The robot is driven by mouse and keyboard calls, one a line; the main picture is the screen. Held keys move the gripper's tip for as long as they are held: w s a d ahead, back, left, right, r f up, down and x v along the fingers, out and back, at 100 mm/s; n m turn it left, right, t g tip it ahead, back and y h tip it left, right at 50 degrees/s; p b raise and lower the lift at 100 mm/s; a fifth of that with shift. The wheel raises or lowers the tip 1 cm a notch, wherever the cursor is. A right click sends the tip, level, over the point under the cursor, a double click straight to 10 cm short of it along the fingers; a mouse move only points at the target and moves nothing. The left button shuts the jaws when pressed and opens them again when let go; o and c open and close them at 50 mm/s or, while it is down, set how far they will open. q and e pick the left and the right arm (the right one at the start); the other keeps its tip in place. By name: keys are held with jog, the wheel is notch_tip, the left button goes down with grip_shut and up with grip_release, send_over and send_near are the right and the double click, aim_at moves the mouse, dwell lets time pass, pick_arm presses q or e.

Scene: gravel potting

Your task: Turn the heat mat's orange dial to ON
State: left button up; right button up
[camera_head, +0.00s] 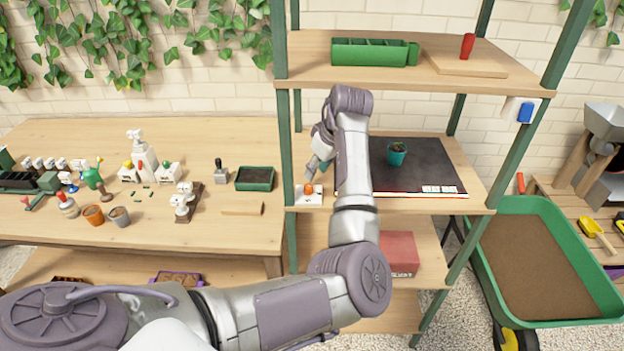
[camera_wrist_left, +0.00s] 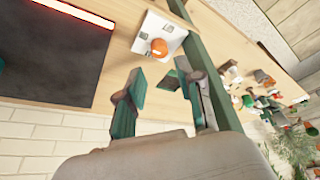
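The heat mat's orange dial (camera_head: 308,188) sits on a small white control plate (camera_head: 311,199) at the left end of the middle shelf. The dial also shows in the left wrist view (camera_wrist_left: 158,47), on its white plate (camera_wrist_left: 172,30). The dark heat mat (camera_head: 430,165) lies on the same shelf to the right, with a glowing red front edge. My left gripper (camera_head: 314,172) is just above and behind the dial. In the wrist view its two fingers (camera_wrist_left: 160,88) are apart with nothing between them, and the dial lies beyond the fingertips. My right gripper is not in view.
A small potted seedling (camera_head: 397,154) stands on the mat. A green shelf post (camera_head: 284,130) rises close to the left of the dial. The upper shelf (camera_head: 400,74) is overhead with a green planter (camera_head: 370,52). The workbench (camera_head: 240,140) at left holds pots and tools.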

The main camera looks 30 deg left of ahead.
pick_arm(q)
jog(key=v, duration=0.4)
jog(key=shift+r, duration=0.1)
dwell(0.3)
